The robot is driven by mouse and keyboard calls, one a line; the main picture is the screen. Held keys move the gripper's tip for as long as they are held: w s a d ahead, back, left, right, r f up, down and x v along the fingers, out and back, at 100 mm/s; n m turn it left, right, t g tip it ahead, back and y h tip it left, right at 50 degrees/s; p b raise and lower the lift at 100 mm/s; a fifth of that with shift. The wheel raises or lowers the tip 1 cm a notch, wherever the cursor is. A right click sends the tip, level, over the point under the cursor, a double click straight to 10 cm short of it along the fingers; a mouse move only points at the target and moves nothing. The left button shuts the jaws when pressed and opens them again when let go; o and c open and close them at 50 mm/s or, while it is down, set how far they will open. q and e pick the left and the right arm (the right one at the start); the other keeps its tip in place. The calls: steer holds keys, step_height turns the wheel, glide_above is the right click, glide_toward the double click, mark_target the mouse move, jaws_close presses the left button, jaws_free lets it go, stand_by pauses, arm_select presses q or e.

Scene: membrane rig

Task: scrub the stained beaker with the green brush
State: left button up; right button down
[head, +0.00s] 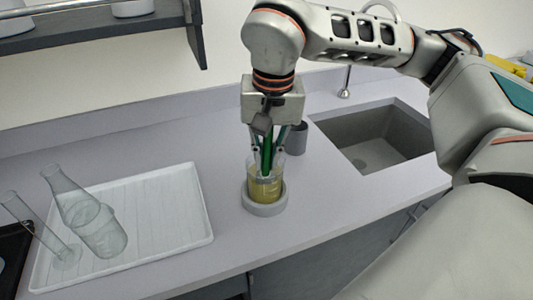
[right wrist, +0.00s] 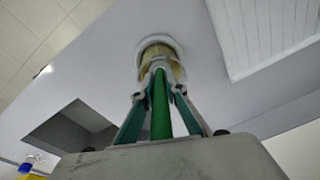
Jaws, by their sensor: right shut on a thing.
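The stained beaker (head: 265,187) is clear glass with a yellowish-brown tint and stands upright in a round grey holder (head: 264,209) on the counter. My right gripper (head: 267,152) points down right above the beaker and is shut on the green brush (head: 267,156). The brush's green handle runs down between the fingers, and its lower end reaches into the beaker's mouth. In the right wrist view, the brush (right wrist: 160,105) points at the beaker (right wrist: 155,60). The brush head is mostly hidden by the fingertips and the glass. My left gripper is not in view.
A white ribbed tray (head: 180,215) at left holds a flask (head: 95,225) and a cylinder (head: 35,230). A dark grey cup (head: 298,139) stands just behind the gripper. A sink (head: 375,145) lies to the right. A shelf (head: 110,30) hangs at upper left.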

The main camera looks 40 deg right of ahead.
steer(key=shift+f, duration=0.55)
stand_by(0.9)
steer(key=shift+w+a, duration=0.1)
steer(key=shift+w, duration=0.05)
